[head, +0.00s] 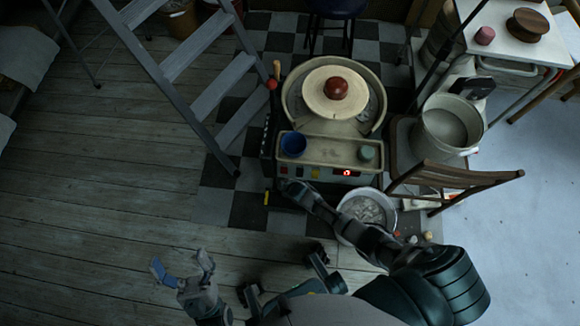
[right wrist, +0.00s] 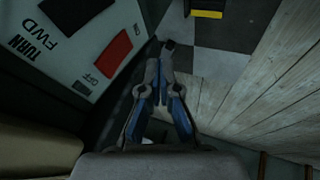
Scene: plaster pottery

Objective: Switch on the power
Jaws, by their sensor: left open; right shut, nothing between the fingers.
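The pottery wheel (head: 295,90) stands on the checkered floor, with a red lump on its round disc. Its front control panel (head: 322,173) has small coloured controls and a red lit spot at the right. In the right wrist view a red rocker switch (right wrist: 105,58) sits on the pale panel, with "OFF" printed beside it. My right gripper (right wrist: 166,48) is shut and empty, its tips just right of the panel's edge and apart from the red switch. In the head view it is low at the panel's left end (head: 284,186). My left gripper (head: 182,266) is open and empty above the wooden floor.
A blue bowl (head: 293,144) and a green cup (head: 366,153) stand on the wheel's front tray. A metal basin (head: 368,207) lies below my right forearm. A stepladder (head: 190,75) stands left, a wooden chair (head: 455,179) right. The left floor is clear.

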